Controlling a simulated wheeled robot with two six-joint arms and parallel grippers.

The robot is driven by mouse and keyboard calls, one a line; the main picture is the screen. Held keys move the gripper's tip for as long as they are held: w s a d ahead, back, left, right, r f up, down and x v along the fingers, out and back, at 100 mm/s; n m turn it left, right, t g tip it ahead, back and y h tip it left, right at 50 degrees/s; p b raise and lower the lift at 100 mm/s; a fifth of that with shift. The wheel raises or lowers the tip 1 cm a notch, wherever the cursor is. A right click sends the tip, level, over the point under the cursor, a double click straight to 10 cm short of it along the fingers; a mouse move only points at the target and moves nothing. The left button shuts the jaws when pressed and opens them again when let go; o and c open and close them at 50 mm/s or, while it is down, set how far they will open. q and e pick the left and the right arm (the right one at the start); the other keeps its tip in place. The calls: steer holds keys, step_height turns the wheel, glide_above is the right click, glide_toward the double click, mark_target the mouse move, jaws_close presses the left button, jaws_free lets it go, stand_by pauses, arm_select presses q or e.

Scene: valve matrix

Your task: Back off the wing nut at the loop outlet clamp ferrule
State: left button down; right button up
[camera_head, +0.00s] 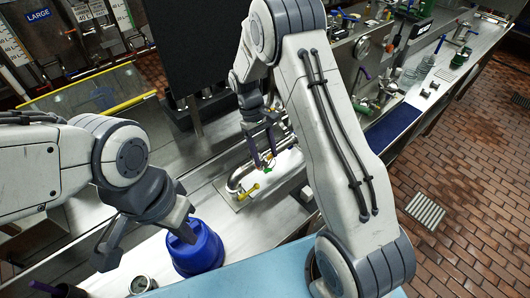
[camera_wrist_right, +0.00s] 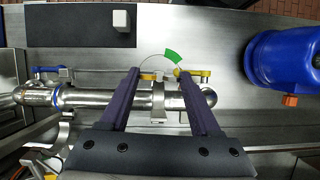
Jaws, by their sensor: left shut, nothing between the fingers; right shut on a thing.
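My right gripper (camera_head: 266,163) reaches down to a steel pipe (camera_head: 238,178) on the metal bench. In the right wrist view its two dark purple fingers (camera_wrist_right: 157,73) straddle the clamp (camera_wrist_right: 159,98) around the pipe (camera_wrist_right: 90,97). They are shut on the wing nut (camera_wrist_right: 149,76), whose yellow part shows between the fingertips. The fingers hide some of the nut. A green arc marker (camera_wrist_right: 174,56) shows just beyond the fingertips. My left gripper (camera_head: 146,240) is shut and empty, held to the left of the pipe, near a blue container (camera_head: 198,252).
A yellow handle (camera_wrist_right: 199,73) lies just right of the fingers, and a blue handle (camera_wrist_right: 48,70) is at the left. The blue container (camera_wrist_right: 284,60) stands to the right in the wrist view. A dark panel (camera_wrist_right: 72,24) lies beyond the pipe. Open metal surface lies around the pipe's end.

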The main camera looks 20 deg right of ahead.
steer(key=o, duration=1.4)
steer(key=shift+b+v, duration=1.5)
steer(key=shift+v, duration=3.8)
steer(key=shift+s, duration=0.1)
